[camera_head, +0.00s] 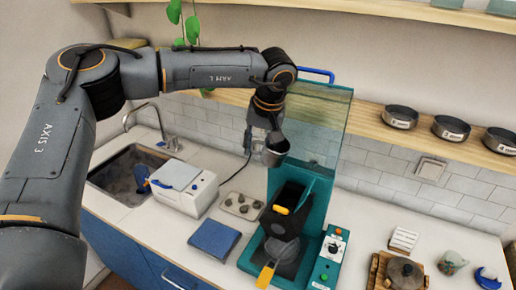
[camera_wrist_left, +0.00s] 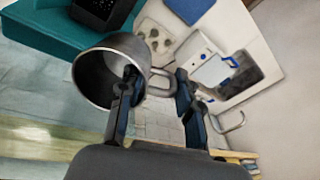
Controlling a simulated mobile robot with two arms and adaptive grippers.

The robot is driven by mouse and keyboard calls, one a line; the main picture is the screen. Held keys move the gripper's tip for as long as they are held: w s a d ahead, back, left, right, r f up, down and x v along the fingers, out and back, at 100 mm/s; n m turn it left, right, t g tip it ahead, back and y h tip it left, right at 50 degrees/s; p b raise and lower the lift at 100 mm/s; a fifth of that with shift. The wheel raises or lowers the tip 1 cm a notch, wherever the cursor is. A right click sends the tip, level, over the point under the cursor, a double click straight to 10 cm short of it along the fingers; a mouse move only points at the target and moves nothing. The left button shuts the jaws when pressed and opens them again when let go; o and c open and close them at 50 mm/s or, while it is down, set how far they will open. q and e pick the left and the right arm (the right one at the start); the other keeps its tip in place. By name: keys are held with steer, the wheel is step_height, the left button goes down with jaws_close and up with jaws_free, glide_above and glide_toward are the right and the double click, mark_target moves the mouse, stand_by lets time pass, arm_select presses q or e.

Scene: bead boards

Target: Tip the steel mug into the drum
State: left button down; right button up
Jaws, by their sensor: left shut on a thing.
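The steel mug (camera_head: 275,151) hangs in the air in front of the clear panel of the teal machine (camera_head: 256,254). My left gripper (camera_head: 264,136) is shut on the mug. In the left wrist view the mug (camera_wrist_left: 96,75) looks tilted, its open mouth toward the lower left. The left gripper's fingers (camera_wrist_left: 157,92) are at the mug's wall and handle; the exact grip is hard to tell. I take the black part (camera_head: 288,201) on the teal machine for the drum; it is below the mug, apart from it. The mug's contents cannot be made out. My right gripper is not in view.
The clear panel (camera_head: 318,120) stands upright behind the mug. A white machine (camera_head: 183,186), a blue pad (camera_head: 214,239) and a tray with several cups (camera_head: 241,206) lie to the left. Several round tins (camera_head: 400,116) stand on the wooden shelf (camera_head: 365,124) at right.

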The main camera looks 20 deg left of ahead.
arm_select(q)
steer(key=shift+w+a, duration=0.1)
step_height(320, 180, up, 2)
steer(key=shift+r+g+h, duration=0.1)
steer(key=shift+g+h, duration=0.3)
steer(key=shift+h, duration=0.8)
steer(key=shift+r+h, duration=0.35)
steer(key=shift+h, duration=0.05)
